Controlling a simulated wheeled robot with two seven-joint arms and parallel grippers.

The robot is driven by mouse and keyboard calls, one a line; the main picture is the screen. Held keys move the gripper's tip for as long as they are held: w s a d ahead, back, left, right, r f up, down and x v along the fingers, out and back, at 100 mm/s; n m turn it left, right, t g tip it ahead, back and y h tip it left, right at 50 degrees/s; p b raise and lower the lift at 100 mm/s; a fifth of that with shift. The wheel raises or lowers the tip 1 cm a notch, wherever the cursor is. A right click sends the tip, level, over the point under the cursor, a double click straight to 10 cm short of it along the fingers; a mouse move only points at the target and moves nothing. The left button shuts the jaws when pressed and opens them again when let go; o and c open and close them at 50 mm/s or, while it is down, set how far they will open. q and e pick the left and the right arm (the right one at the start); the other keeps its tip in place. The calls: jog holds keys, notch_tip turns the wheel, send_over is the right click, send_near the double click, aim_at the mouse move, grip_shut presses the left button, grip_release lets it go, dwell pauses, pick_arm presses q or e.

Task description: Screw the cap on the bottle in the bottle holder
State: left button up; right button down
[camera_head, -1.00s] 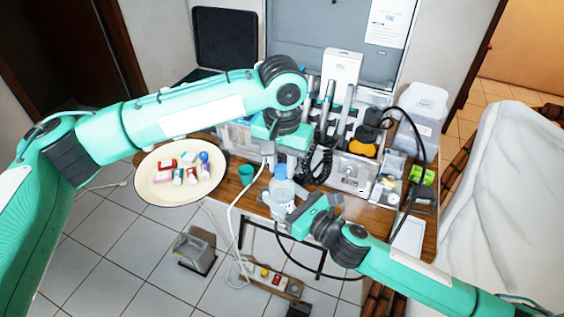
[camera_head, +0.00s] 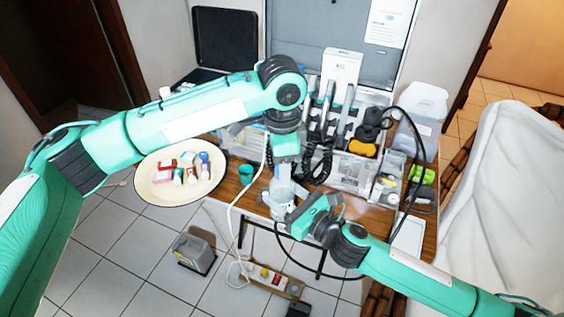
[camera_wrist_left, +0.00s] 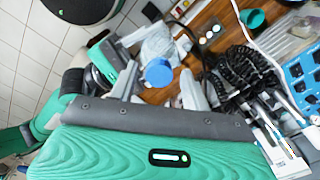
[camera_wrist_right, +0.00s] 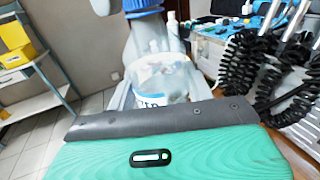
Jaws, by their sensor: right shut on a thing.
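The clear bottle (camera_head: 283,191) stands upright at the table's front edge, and it also shows in the right wrist view (camera_wrist_right: 160,78). A blue cap (camera_wrist_left: 159,72) sits at its top, also seen at the upper edge of the right wrist view (camera_wrist_right: 143,6). I cannot tell how tightly it sits. My left gripper (camera_head: 283,176) points down over the bottle top, its fingers open on either side of the cap. My right gripper (camera_head: 297,214) is shut on the bottle's body from the front right. I cannot make out the bottle holder clearly.
A round cream tray (camera_head: 150,193) with small boxes and tubes is at the left. A green cup (camera_head: 245,174) stands beside the bottle. Dental handpieces with coiled black hoses (camera_head: 318,160) are close behind. A white cable (camera_head: 234,210) hangs over the front edge.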

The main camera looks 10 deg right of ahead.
pick_arm(q)
jog(key=shift+r, duration=2.3)
jog(key=shift+c, duration=0.3)
jog(key=r+n, duration=0.1)
jog(key=n, duration=0.1)
jog(key=shift+r+n, duration=0.2)
jog(key=shift+n, duration=0.1)
notch_tip(320, 180, up, 2)
jog(key=n, duration=0.4)
jog(key=shift+f, duration=0.15)
jog(key=shift+f, duration=3.9)
